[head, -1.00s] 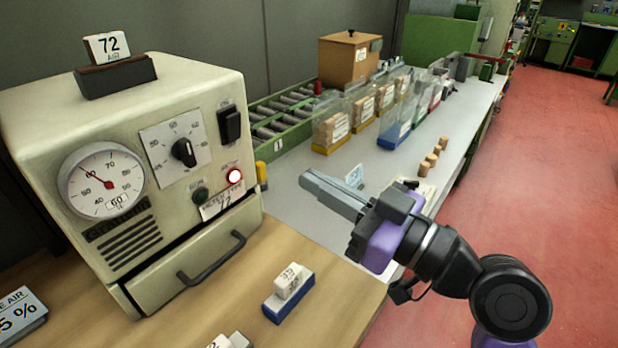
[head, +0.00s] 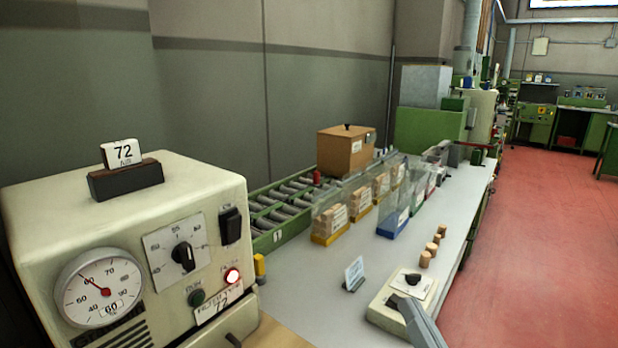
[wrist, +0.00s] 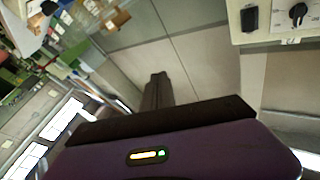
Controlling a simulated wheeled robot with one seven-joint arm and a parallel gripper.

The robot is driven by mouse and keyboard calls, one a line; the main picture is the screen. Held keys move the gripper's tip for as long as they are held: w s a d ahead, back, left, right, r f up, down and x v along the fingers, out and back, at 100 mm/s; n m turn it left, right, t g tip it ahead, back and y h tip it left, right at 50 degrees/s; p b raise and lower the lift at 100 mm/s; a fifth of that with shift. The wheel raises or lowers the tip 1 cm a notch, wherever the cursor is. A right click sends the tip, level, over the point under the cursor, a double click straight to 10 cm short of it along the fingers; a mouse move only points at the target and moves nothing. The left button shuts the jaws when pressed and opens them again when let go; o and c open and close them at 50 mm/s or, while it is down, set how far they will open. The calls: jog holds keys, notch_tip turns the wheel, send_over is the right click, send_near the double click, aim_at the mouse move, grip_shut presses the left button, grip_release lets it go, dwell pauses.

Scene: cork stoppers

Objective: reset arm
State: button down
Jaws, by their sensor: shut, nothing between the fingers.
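My gripper (head: 408,303) shows only as grey fingers at the bottom edge of the head view, over the right side of a small cream box with a dark knob (head: 382,310). The rest of the arm is out of the head view. In the wrist view my gripper (wrist: 158,78) has its dark fingers together with nothing between them. They point at a plain wall panel, and the room appears tilted there.
A cream machine (head: 130,215) with a gauge and lit red lamp stands at left. Cork stoppers (head: 432,248) stand in a row on the grey bench (head: 310,295). Clear bins (head: 335,222) hold corks behind them. A small sign (head: 354,273) stands nearby. Red floor is open at right.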

jog(key=s+d+f+g+h+p, duration=0.1)
jog(key=s+f, duration=0.3)
jog(key=s, duration=0.7)
jog(key=s+d+f+g+h+p, duration=0.2)
jog(key=s+f, duration=0.3)
jog(key=s, duration=0.6)
jog(key=s+d+f+g+h+p, duration=0.1)
jog(key=s+f, duration=0.3)
jog(key=s, duration=0.7)
jog(key=shift+s+d+f+n+g+h, duration=0.35)
jog(key=shift+d+g, duration=0.25)
jog(key=shift+g, duration=0.2)
